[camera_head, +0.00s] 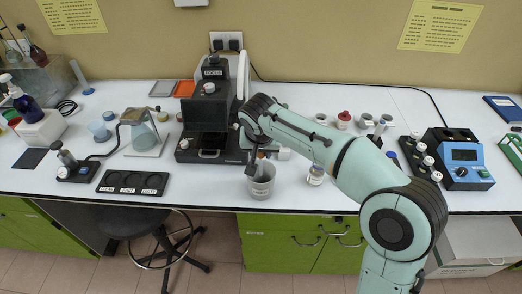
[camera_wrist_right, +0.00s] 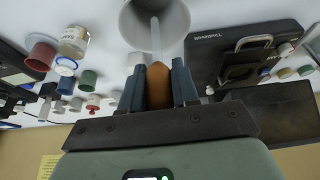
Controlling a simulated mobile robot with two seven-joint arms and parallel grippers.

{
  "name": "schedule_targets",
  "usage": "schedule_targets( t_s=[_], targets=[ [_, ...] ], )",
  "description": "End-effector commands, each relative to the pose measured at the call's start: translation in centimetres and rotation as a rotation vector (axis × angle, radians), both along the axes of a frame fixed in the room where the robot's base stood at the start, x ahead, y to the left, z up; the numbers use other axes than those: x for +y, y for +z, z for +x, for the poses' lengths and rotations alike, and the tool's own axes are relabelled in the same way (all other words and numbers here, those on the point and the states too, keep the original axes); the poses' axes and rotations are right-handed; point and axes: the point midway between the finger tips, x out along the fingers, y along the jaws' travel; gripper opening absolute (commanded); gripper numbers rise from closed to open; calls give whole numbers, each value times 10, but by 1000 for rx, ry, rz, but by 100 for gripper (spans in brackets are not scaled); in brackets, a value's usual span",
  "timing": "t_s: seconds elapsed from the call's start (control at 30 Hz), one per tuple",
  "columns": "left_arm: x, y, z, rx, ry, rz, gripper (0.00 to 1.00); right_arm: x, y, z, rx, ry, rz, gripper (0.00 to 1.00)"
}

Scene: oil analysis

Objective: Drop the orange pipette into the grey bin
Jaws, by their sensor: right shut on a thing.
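My right gripper (camera_head: 257,165) is at the grey bin (camera_head: 262,188), a round cup near the table's front edge. In the right wrist view the right gripper (camera_wrist_right: 157,84) is shut on the orange pipette (camera_wrist_right: 158,86), holding its orange bulb between the two fingers. The pale pipette stem points toward the open mouth of the grey bin (camera_wrist_right: 128,22) and overlaps it in the picture. How deep the tip is cannot be told. In the head view the gripper and arm mostly hide the pipette. My left gripper is not in view.
A black microscope-like instrument (camera_head: 207,120) stands just left of the bin. A small jar (camera_head: 316,175) stands to its right. A blue-faced device (camera_head: 462,160) is at the far right. A black tray (camera_head: 133,182) lies at the front left.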

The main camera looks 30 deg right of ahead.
Motion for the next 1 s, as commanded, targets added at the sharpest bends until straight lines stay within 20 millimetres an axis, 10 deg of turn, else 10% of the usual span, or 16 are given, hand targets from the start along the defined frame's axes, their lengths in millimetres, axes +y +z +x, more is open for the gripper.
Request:
schedule_targets(
  t_s=[0.37,0.47,1.0],
  targets=[
    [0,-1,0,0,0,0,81,0,0,-1,0,0,0,15],
    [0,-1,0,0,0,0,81,0,0,-1,0,0,0,59],
    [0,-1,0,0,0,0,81,0,0,-1,0,0,0,77]
  ],
)
